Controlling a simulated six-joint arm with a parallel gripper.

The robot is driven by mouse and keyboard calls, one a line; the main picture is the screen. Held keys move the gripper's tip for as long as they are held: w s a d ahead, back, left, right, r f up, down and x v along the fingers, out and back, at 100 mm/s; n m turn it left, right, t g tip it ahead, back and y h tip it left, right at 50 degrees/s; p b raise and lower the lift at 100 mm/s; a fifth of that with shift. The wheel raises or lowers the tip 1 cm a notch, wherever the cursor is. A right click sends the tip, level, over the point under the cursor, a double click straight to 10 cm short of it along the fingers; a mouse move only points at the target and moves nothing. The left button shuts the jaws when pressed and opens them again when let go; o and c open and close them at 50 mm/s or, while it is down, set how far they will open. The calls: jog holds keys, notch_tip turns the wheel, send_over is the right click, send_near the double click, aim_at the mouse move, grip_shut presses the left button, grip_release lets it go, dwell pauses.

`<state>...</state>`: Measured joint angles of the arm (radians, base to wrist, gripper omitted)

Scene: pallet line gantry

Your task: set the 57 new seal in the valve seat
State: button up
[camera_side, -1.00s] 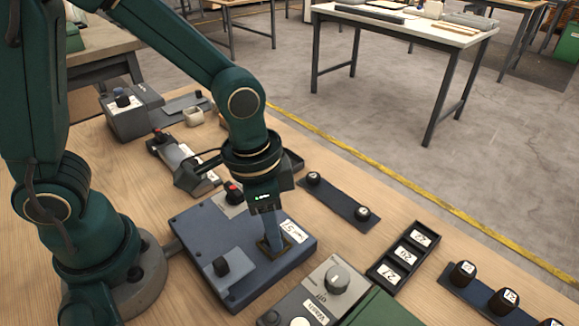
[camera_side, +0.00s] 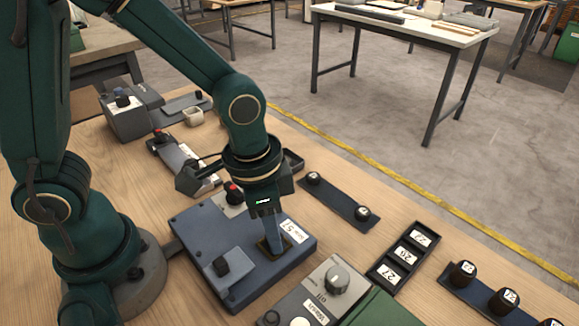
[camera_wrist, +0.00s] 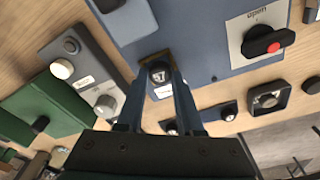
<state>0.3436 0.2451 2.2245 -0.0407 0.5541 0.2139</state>
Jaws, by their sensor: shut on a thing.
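The 57 seal (camera_wrist: 158,75) is a dark round piece with a white label in the wrist view. My gripper (camera_side: 270,243) is shut on it, with one finger on each side (camera_wrist: 157,92). The valve seat (camera_side: 261,248) is a brass-coloured square on top of the blue box (camera_side: 201,247). The fingertips and seal are at this square. The fingers hide the seal in the side view, and I cannot tell how deep it sits. A white label reading 57 (camera_side: 294,231) lies on the box beside the fingers.
A control panel with a grey dial (camera_side: 337,279), a numbered black tray (camera_side: 377,274) and a strip of dark knobs (camera_side: 463,271) stand to the right.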

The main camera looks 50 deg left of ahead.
jog(key=shift+f, duration=0.1)
dwell(0.3)
jog(key=o, duration=1)
jog(key=o, duration=0.5)
jog(key=shift+c, duration=0.2)
jog(key=shift+r, duration=3.5)
